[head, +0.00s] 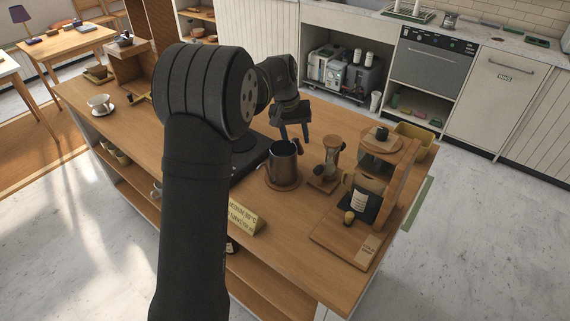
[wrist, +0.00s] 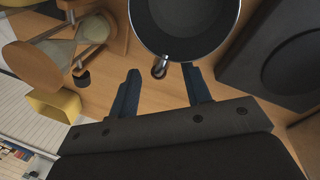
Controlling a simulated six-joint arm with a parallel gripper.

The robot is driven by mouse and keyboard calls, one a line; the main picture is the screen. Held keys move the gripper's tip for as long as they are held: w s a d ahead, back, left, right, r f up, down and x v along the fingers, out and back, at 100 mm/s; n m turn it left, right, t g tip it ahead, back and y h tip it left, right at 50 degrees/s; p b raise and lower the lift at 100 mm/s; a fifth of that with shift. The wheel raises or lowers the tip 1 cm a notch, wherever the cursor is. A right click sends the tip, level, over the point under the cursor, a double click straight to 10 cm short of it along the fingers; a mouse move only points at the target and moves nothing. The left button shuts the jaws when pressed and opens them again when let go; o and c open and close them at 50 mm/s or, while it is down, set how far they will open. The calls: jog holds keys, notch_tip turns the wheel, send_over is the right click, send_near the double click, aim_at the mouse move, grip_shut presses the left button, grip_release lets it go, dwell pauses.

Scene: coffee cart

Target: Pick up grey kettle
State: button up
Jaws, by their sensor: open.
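The grey kettle (head: 283,167) is a metal vessel with an open top. It stands upright on a round wooden base on the counter. In the wrist view its dark round mouth and rim (wrist: 186,22) fill the top middle, and a small metal part sticks out from the rim. My gripper (head: 294,139) is above and just beyond the kettle, fingers pointing down. In the wrist view my gripper (wrist: 163,75) is open and empty. The protruding part lies close to the gap between the fingertips. I cannot tell the exact height difference.
A wooden stand with a glass funnel (head: 330,160) is close right of the kettle. A black flat appliance (head: 247,160) is at its left. A wooden coffee stand (head: 375,180) is further right. A yellow sign (head: 242,216) is in front. The counter's left part is largely clear.

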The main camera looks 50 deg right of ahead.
aim_at(297, 143)
jog(key=x, duration=0.3)
jog(key=shift+d, duration=0.15)
grip_shut()
jog(key=shift+r, duration=0.1)
